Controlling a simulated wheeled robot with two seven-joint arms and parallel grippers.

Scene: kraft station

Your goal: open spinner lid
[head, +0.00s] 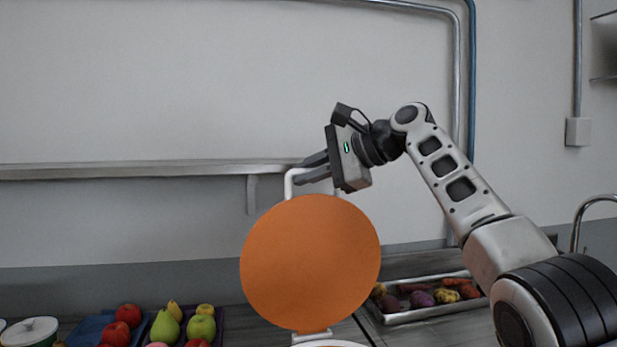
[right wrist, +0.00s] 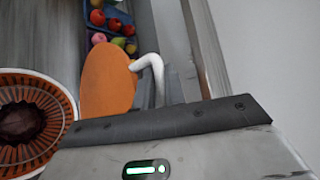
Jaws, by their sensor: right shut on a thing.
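The spinner lid (head: 310,262) is a round orange disc standing nearly upright, raised on its hinge at the bottom. In the right wrist view the lid (right wrist: 107,78) is seen at a slant beside the open spinner bowl (right wrist: 62,95), which has a white rim and an orange slotted basket. A white handle (head: 290,183) sits at the lid's top edge. My right gripper (head: 312,168) is shut at this handle, with its fingers pointing left. The handle also shows in the right wrist view (right wrist: 152,68). Only the bowl's rim shows at the bottom of the head view. My left gripper is out of view.
A metal tray (head: 427,309) of root vegetables stands at the right. A wall shelf (head: 130,170) runs behind.

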